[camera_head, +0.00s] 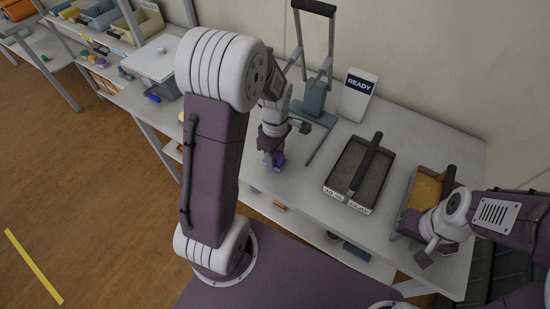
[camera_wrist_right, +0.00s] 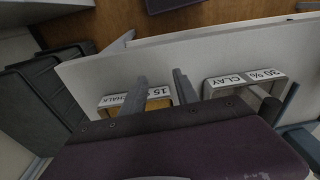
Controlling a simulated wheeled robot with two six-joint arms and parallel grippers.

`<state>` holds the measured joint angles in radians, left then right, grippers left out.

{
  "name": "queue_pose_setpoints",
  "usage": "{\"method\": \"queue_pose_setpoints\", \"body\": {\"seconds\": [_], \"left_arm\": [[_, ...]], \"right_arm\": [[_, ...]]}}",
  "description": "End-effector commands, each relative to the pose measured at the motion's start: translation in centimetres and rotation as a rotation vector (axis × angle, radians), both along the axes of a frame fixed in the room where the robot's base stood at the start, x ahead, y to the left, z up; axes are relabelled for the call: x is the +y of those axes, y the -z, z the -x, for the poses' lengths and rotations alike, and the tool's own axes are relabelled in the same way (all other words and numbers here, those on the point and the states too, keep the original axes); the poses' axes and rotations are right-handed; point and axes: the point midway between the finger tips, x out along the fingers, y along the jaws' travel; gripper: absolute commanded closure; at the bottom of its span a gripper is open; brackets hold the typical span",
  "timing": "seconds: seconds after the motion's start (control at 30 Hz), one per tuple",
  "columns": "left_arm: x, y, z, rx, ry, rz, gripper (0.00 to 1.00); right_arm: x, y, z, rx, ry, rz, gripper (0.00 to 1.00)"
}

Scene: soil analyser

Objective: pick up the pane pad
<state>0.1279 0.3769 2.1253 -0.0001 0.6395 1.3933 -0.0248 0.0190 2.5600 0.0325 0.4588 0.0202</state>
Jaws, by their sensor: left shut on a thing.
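My right gripper (camera_head: 418,247) is beside the front of the sand-coloured tray (camera_head: 407,191) at the table's right end. In the right wrist view, its two fingers (camera_wrist_right: 163,82) stand apart with nothing seen gripped between them, in front of the chalk label (camera_wrist_right: 118,100).
A dark-filled tray labelled clay (camera_head: 330,187) with a dark bar across it is mid-table. A grey frame with a black handle (camera_head: 314,8) and a READY sign (camera_head: 357,92) stand behind. Shelves with bins (camera_head: 140,28) are at the left. Bare tabletop (camera_head: 300,196) lies left of the clay tray.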

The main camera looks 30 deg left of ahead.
Motion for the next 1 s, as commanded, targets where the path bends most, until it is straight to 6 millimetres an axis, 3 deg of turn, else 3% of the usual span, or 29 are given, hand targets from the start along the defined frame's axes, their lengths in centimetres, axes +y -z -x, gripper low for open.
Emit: {"method": "queue_pose_setpoints", "body": {"seconds": [0.1, 0.4, 0.6, 0.97, 1.0], "left_arm": [[-0.4, -2.6, -0.1, -0.005, 0.003, -0.001, 1.0], [-7.7, -6.6, -0.2, -0.004, 0.008, 0.0, 1.0], [-10.8, -8.5, -0.2, -0.001, 0.004, 0.0, 1.0], [-11.7, -8.9, -0.1, 0.0, -0.001, 0.0, 1.0], [-11.7, -8.9, -0.1, 0.0, -0.001, 0.0, 0.63]], "right_arm": [[0.0, -0.7, 0.0, 0.0, 0.0, 0.0, 0.64], [0.0, -1.3, 0.0, 0.0, 0.0, 0.0, 0.64], [0.0, -1.6, 0.0, 0.0, 0.0, 0.0, 0.64], [0.0, -1.6, 0.0, 0.0, 0.0, 0.0, 0.64], [0.0, -1.6, 0.0, 0.0, 0.0, 0.0, 0.64]]}}
